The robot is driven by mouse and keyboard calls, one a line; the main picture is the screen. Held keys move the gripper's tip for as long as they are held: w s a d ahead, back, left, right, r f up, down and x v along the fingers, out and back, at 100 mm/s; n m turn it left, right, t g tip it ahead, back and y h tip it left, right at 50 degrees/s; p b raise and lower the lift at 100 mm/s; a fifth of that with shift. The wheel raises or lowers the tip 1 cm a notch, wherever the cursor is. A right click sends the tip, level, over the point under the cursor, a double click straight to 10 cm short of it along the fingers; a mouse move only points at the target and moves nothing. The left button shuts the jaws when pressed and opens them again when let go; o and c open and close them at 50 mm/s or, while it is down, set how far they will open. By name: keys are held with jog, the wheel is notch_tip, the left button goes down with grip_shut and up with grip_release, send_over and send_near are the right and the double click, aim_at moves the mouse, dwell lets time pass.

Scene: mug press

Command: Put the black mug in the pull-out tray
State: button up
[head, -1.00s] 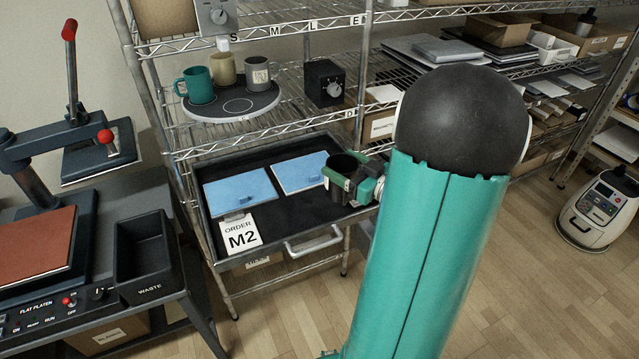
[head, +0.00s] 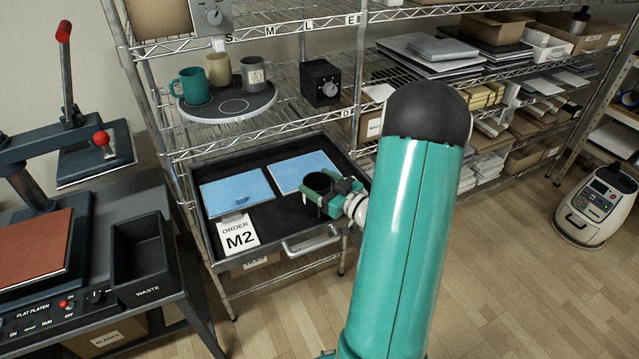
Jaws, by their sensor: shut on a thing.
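The black mug (head: 316,188) is in my gripper (head: 327,202), with its dark open top facing up. My gripper's green fingers are shut around the mug's sides. The mug is over the right part of the black pull-out tray (head: 270,212), in front of the right blue sheet. Whether its base touches the tray floor I cannot tell. The tray is pulled out of the wire rack, with its handle (head: 311,243) at the front.
Two blue sheets (head: 236,191) and an "ORDER M2" card (head: 237,233) lie in the tray. Above, a round board (head: 228,104) holds teal, beige and grey mugs, beside a black dial box (head: 321,84). A press (head: 40,240) and waste bin (head: 148,255) stand left.

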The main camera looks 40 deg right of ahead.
jog(key=shift+f, duration=0.1)
jog(key=o, duration=1.6)
jog(key=shift+c, duration=0.2)
